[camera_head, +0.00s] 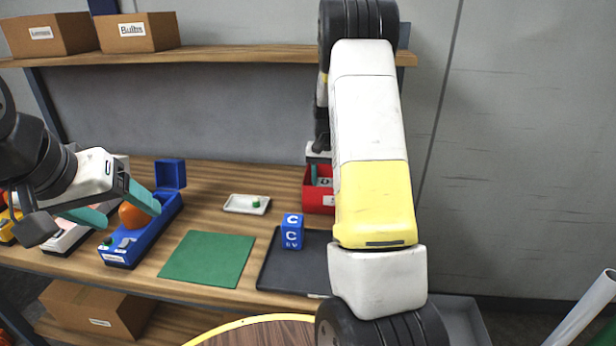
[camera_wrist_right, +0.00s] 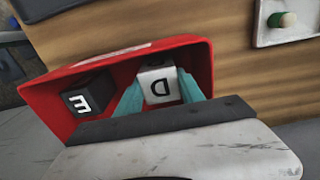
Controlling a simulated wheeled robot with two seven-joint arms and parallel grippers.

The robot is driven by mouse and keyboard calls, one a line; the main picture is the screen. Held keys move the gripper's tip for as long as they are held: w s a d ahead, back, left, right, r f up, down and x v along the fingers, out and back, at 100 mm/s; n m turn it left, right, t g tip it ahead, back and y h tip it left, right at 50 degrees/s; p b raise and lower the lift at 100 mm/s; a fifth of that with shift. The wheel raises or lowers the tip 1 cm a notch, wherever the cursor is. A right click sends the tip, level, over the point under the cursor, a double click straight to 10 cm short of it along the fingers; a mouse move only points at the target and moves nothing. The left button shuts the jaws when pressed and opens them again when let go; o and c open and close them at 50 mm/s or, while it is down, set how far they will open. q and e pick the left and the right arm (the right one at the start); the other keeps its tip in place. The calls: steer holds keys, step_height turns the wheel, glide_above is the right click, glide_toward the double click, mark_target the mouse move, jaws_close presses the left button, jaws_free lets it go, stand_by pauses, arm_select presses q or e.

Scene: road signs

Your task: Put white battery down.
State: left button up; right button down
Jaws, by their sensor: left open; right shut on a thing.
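The white battery, a white block marked with a black D (camera_wrist_right: 159,86), is inside the red bin (camera_wrist_right: 200,62). My right gripper (camera_wrist_right: 160,92) reaches into the bin with its teal fingers on both sides of the block, shut on it. The block's underside is hidden, so I cannot tell whether it touches the bin floor. In the head view the red bin (camera_head: 318,203) is partly hidden behind my right arm, and the right gripper (camera_head: 319,174) shows only in part.
A black block marked E (camera_wrist_right: 88,94) lies in the bin beside the white one. A white tray (camera_head: 236,204) with a small green piece, a green mat (camera_head: 208,259) and a blue lettered block (camera_head: 292,232) on a dark mat (camera_head: 275,275) are on the table. A shelf (camera_head: 230,55) hangs above.

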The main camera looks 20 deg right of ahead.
steer(key=c, duration=0.7)
jaws_free()
steer(key=shift+f, duration=0.1)
step_height(320, 180, up, 12)
steer(key=s+a+r+n+t+y, duration=0.1)
steer(key=s+a+r+t, duration=0.1)
steer(key=s+a+r, duration=0.4)
steer(key=s+a+r+n+t, duration=0.1)
steer(key=s+a, duration=0.2)
steer(key=s, duration=0.4)
steer(key=s+a+r+n+t, duration=0.1)
steer(key=s+a+n, duration=0.1)
steer(key=s, duration=0.6)
steer(key=s+a+r+n+t+y, duration=0.1)
steer(key=s+a+t, duration=0.1)
steer(key=s+a, duration=0.2)
steer(key=shift+s+a+r+n, duration=0.15)
steer(key=shift+s+n, duration=0.25)
steer(key=shift+s, duration=1.35)
